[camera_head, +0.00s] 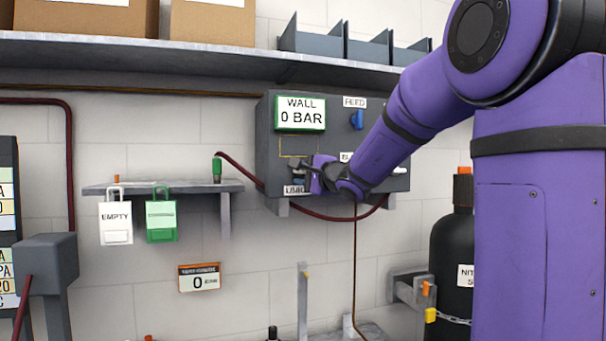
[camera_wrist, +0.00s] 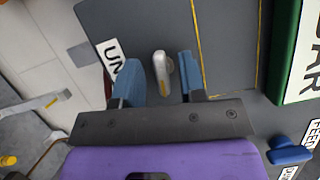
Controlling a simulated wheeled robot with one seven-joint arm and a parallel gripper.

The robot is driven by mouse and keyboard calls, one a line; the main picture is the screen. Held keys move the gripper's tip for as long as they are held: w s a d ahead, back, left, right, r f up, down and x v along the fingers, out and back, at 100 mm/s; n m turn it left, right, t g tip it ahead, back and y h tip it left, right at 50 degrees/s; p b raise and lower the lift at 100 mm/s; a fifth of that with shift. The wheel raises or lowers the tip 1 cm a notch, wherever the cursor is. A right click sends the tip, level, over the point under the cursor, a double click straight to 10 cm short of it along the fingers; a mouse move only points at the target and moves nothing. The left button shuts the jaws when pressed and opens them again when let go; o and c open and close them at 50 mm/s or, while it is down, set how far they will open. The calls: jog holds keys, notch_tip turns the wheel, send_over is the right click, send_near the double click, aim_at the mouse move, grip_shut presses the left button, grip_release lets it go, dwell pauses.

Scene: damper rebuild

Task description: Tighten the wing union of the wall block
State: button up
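The dark grey wall block (camera_head: 335,120) hangs on the wall, with a green-framed display (camera_head: 300,114) reading "WALL 0 BAR". My gripper (camera_head: 302,172) is at its lower left, near a partly covered label (camera_head: 295,190). In the wrist view my gripper (camera_wrist: 160,82) is open, with blue finger pads apart. The silver wing union (camera_wrist: 161,70), with a small yellow mark, shows between the pads. Gaps show on both sides of it, so no grip is visible. A label starting "UN" (camera_wrist: 112,57) is beside the left pad. In the head view my gripper hides the union.
A blue feed knob (camera_head: 357,119) sits on the block's upper right. A dark red hose (camera_head: 325,216) loops beneath it. A small shelf (camera_head: 198,187) with white "EMPTY" (camera_head: 116,222) and green (camera_head: 161,220) tags is left. A black bottle (camera_head: 452,245) stands right.

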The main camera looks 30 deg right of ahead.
jog(key=s+d, duration=0.1)
jog(key=s, duration=0.9)
jog(key=shift+s+f, duration=0.25)
jog(key=shift+s, duration=0.15)
jog(key=s+a+f+n+g+y, duration=0.3)
jog(key=s+a+f+n+g, duration=0.15)
jog(key=a, duration=0.45)
jog(key=s+a+f+n+g+y, duration=0.2)
jog(key=s+a+f+n+g, duration=0.15)
jog(key=s+a+n, duration=0.4)
jog(key=s+f+n+g+h, duration=0.5)
jog(key=s+f+n+h, duration=0.1)
jog(key=s, duration=0.5)
notch_tip(320, 180, down, 3)
jog(key=shift+s+r+h, duration=0.1)
jog(key=shift+s+h, duration=0.25)
jog(key=shift+h, duration=0.15)
